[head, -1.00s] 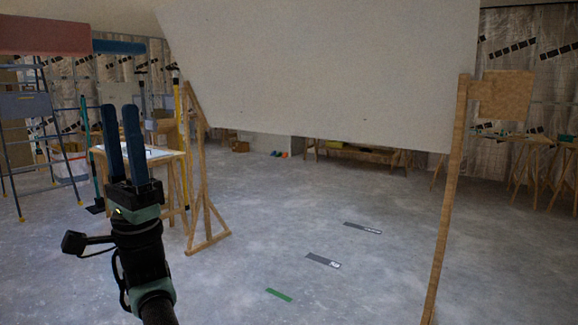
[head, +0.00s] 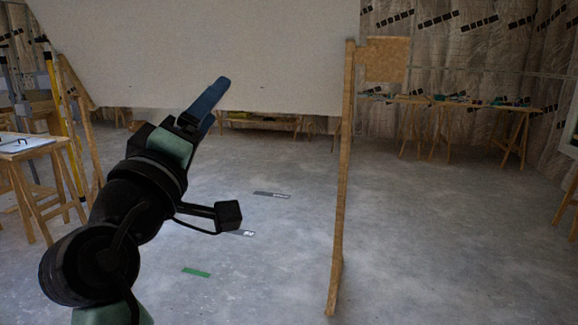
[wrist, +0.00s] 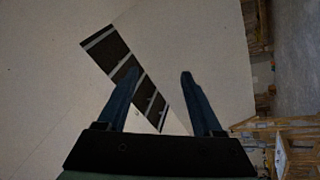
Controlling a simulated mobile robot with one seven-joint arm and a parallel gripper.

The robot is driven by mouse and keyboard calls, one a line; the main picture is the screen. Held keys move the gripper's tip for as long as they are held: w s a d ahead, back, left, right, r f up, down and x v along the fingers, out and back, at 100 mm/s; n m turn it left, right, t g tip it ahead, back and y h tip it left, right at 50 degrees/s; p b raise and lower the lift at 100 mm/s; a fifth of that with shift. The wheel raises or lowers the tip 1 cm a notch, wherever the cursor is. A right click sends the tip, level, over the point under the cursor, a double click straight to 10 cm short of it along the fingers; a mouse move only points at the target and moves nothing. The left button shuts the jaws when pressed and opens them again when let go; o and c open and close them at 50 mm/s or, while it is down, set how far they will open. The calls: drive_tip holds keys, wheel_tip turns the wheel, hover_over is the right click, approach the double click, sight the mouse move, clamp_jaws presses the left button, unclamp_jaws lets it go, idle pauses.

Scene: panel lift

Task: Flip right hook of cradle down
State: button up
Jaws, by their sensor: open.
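A large pale panel (head: 200,50) fills the upper left of the head view, held at its right by an upright wooden post (head: 343,180). A flat wooden piece (head: 386,60) juts out to the right near the post's top; I cannot tell for sure whether it is the cradle's right hook. My gripper (head: 222,88) points up and right, in front of the panel's lower edge, left of the post. In the wrist view my gripper (wrist: 158,80) is open, with nothing between its blue fingers. A pale surface lies beyond them.
A small table with papers (head: 22,145) and a yellow pole (head: 65,130) stand at the left. Wooden trestle tables (head: 450,105) stand along the back right. The grey floor right of the post is clear.

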drive_tip(key=s+d+r+m+t+y, duration=0.3)
drive_tip(key=s+d+r+m, duration=0.25)
drive_tip(key=s, duration=0.45)
drive_tip(key=s+d+r+m+t+y, duration=0.2)
drive_tip(key=s+d+r+m+t, duration=0.15)
drive_tip(key=s+d, duration=0.45)
drive_tip(key=a+r+p, duration=0.3)
drive_tip(key=r+p, duration=2)
drive_tip(key=shift+s+g, duration=0.35)
drive_tip(key=shift+s, duration=0.05)
